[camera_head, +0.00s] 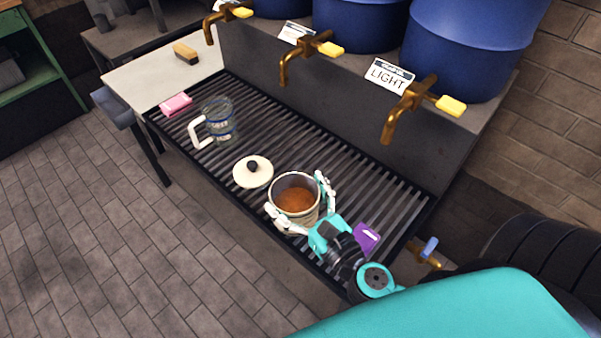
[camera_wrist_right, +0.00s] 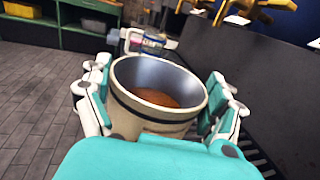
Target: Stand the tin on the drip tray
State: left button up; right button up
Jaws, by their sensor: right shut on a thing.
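The tin (camera_head: 296,197) is an open cream can with dark bands and brown contents. It is upright at the front right part of the drip tray (camera_head: 400,197), a dark slatted grate. I cannot tell whether its base touches the slats. My right gripper (camera_head: 299,204) is shut around the tin, with white fingers on both sides. The right wrist view shows the tin (camera_wrist_right: 160,97) between the fingers. A cream lid (camera_head: 253,172) with a black knob lies on the tray just left of the tin. My left gripper does not show.
A glass mug (camera_head: 218,120) with a white handle and a pink block (camera_head: 176,104) are on the tray's left part. A purple card (camera_head: 366,238) lies near my right wrist. Brass taps (camera_head: 405,105) overhang the back. A brush (camera_head: 185,53) rests on the left board.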

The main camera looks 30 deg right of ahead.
aim_at(305, 189)
jog(key=w+d, duration=0.1)
jog(key=w, duration=0.1)
jog(key=w+d, duration=0.2)
jog(key=shift+w+d+f+p, duration=0.15)
jog(key=shift+w+d+p, duration=0.15)
jog(key=shift+p, duration=0.1)
notch_tip(305, 189, down, 4)
jog(key=b, duration=0.3)
jog(key=shift+r, duration=0.2)
jog(key=shift+f, duration=0.2)
jog(key=o, duration=1.4)
jog(key=shift+s, duration=0.1)
